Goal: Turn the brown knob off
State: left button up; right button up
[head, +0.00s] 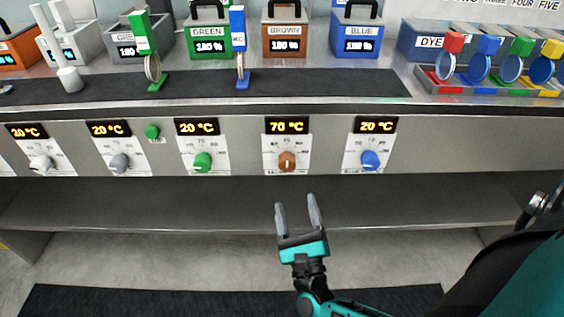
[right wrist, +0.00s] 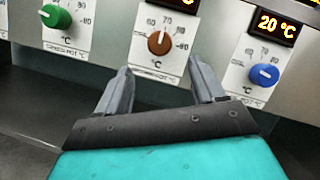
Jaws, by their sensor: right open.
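The brown knob (head: 287,162) is on the front panel of the bench, below a display (head: 286,126) that reads 70 °C. It also shows in the right wrist view (right wrist: 158,43), with a pale pointer mark on it. My right gripper (head: 297,204) is open and empty, in front of the panel and below the brown knob. In the right wrist view its two fingers (right wrist: 160,84) stand apart, pointing at the panel, with the brown knob beyond and between them. The fingers do not touch the knob. My left gripper is not in view.
A green knob (head: 203,162) is left of the brown one and a blue knob (head: 370,160) right of it; both displays read 20 °C. A shelf (head: 150,205) runs below the panel. Above stand green, brown (head: 285,35) and blue containers, each reading 100 %.

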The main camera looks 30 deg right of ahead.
aim_at(288, 167)
jog(key=x, duration=1.1)
jog(key=shift+r, duration=0.1)
jog(key=shift+c, duration=0.3)
jog(key=c, duration=1)
